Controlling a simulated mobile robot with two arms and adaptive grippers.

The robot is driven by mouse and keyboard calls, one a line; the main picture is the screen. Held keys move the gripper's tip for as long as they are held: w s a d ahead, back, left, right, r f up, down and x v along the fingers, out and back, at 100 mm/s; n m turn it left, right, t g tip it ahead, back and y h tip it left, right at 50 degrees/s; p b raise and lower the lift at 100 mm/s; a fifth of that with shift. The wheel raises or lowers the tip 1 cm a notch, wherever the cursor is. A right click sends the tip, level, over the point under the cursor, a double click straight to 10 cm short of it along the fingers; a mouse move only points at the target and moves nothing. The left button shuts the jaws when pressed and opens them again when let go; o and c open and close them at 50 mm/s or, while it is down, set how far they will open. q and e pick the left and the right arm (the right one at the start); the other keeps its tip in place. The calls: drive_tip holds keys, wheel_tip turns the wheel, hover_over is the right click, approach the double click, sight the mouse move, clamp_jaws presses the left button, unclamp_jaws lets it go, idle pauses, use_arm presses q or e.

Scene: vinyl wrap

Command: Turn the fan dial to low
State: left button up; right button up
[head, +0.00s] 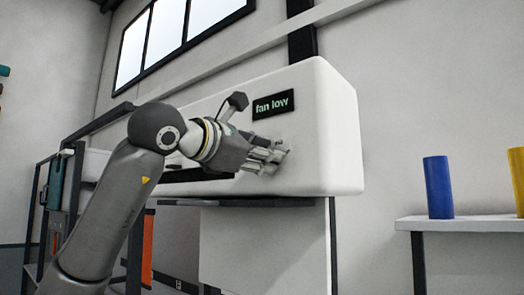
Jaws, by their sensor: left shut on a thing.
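A white rounded machine (335,120) fills the middle of the head view. A small black display (273,105) on its front reads "fan low" in green letters. My left gripper (280,155) is at the machine's front face, below the display. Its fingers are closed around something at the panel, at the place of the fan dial. The dial is hidden by the fingers, so its pointing direction cannot be seen. My right gripper is not in view.
A shelf (465,224) at the right bears a blue roll (438,187) and a yellow roll (517,180). A dark slot and ledge (240,203) run under the machine's front. Dark rails (97,130) stand at the left. A window (180,35) is above.

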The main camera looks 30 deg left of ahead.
use_arm(q)
drive_tip(key=shift+m, duration=0.6)
drive_tip(key=o, duration=1)
drive_tip(key=shift+s, duration=0.1)
drive_tip(key=s, duration=1.1)
drive_tip(key=shift+s+a, duration=0.4)
